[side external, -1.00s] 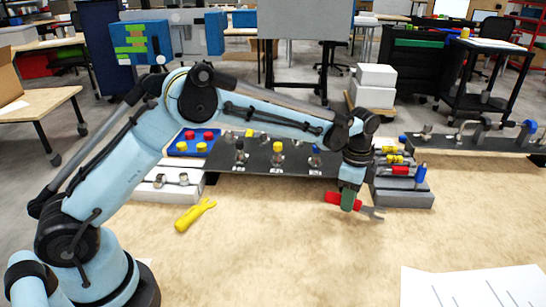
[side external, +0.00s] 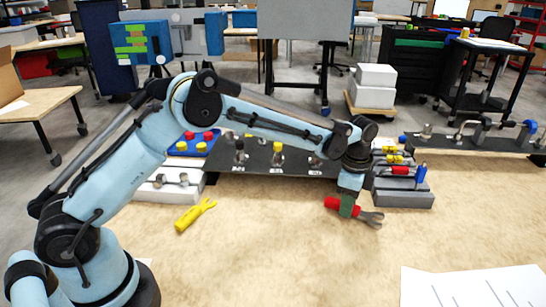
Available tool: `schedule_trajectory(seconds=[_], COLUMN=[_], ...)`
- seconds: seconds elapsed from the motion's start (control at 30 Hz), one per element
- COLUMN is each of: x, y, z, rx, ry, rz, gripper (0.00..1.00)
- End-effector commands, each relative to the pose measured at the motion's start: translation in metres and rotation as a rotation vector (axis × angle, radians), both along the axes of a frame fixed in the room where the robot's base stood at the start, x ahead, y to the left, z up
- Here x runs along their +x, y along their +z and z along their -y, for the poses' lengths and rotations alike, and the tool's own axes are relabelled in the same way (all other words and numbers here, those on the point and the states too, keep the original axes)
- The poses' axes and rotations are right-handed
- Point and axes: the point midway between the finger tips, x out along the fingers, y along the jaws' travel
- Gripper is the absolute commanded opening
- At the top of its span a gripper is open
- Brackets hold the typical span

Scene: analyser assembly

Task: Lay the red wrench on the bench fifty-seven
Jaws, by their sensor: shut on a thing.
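The red wrench (side external: 332,203) has a red handle and a grey open-ended head that points to the right. My gripper (side external: 347,208) is shut on it around the handle, near the head. The wrench is at or just above the wooden bench (side external: 280,240); I cannot tell whether it touches. My gripper hides part of the handle.
A yellow wrench (side external: 195,215) lies on the bench at the left. A dark panel with fittings (side external: 270,165) stands behind. A grey stepped rack (side external: 403,190) with tools is close to the right of my gripper. White paper (side external: 470,288) lies front right. The bench's front middle is clear.

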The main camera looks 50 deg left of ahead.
Motion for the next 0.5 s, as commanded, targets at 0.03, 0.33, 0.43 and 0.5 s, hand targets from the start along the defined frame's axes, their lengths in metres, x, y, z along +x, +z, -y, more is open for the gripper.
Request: schedule_trajectory(seconds=[0.03, 0.33, 0.43, 0.5], x=[0.0, 0.0001, 0.0001, 0.0001], y=[-0.0009, -0.0063, -0.007, -0.007], z=[0.0, 0.0001, 0.0001, 0.0001], rx=[0.0, 0.0, 0.0, 0.0], ry=[0.0, 0.0, 0.0, 0.0], rz=[0.0, 0.0, 0.0, 0.0], gripper=[0.0, 0.0, 0.33, 0.43])
